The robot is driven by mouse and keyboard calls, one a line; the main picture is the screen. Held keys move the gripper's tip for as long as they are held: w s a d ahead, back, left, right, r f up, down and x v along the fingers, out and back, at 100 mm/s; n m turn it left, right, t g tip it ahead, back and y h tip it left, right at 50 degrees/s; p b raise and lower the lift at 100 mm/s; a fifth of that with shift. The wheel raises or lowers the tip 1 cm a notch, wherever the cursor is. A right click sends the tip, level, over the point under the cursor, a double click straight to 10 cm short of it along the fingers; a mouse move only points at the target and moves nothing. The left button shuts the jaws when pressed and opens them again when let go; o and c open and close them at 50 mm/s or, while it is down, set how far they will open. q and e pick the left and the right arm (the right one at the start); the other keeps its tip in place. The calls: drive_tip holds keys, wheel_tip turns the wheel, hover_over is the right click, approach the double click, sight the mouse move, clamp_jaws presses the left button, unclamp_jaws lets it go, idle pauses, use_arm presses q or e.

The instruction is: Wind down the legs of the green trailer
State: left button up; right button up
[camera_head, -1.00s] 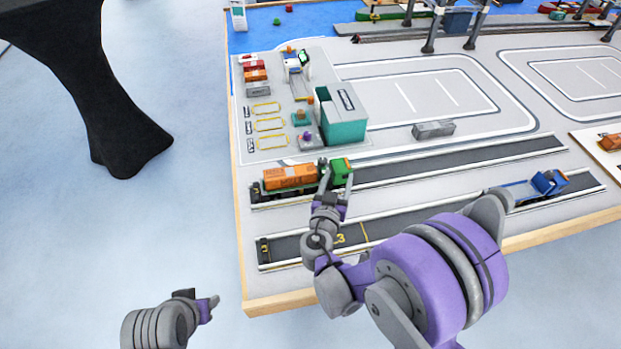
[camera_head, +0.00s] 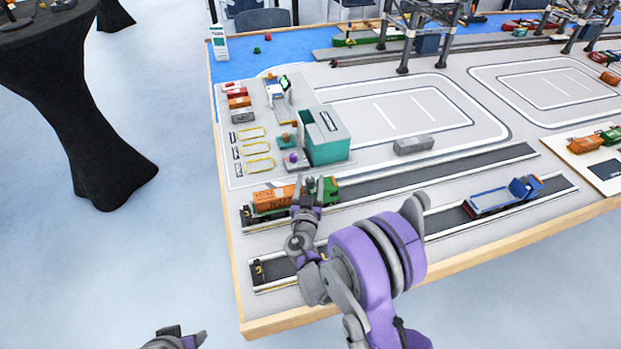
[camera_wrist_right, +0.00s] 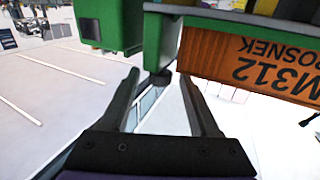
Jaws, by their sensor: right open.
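The green trailer truck with an orange container (camera_head: 273,201) stands on the back road lane near the table's left end. Its green cab (camera_head: 330,190) faces right. My right gripper (camera_head: 308,184) is at the truck's near side, by the gap between container and cab. In the right wrist view the open fingers (camera_wrist_right: 160,88) point at the truck's green underside (camera_wrist_right: 165,35), with a small dark part (camera_wrist_right: 158,78) between their tips. The lettered orange container (camera_wrist_right: 250,60) appears upside down there. The trailer legs cannot be made out clearly. My left gripper (camera_head: 190,338) shows only partly at the bottom edge.
A blue truck (camera_head: 503,197) stands on the front lane to the right. A teal-and-grey box building (camera_head: 328,140) and a grey container (camera_head: 413,145) are behind the lanes. Gantry cranes (camera_head: 425,25) stand at the back. A black draped table (camera_head: 85,110) is at the left.

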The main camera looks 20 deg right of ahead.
drive_tip(key=shift+w+d, duration=0.15)
drive_tip(key=shift+w, duration=0.35)
clamp_jaws()
drive_tip(key=m+g+h, duration=0.2)
drive_tip(key=m+h, duration=0.1)
drive_tip(key=h, duration=0.1)
drive_tip(key=shift+g+h+b, duration=0.3)
drive_tip(key=shift+m+g+h, duration=2.1)
drive_tip(key=shift+m+g, duration=0.1)
drive_tip(key=shift+g, duration=0.4)
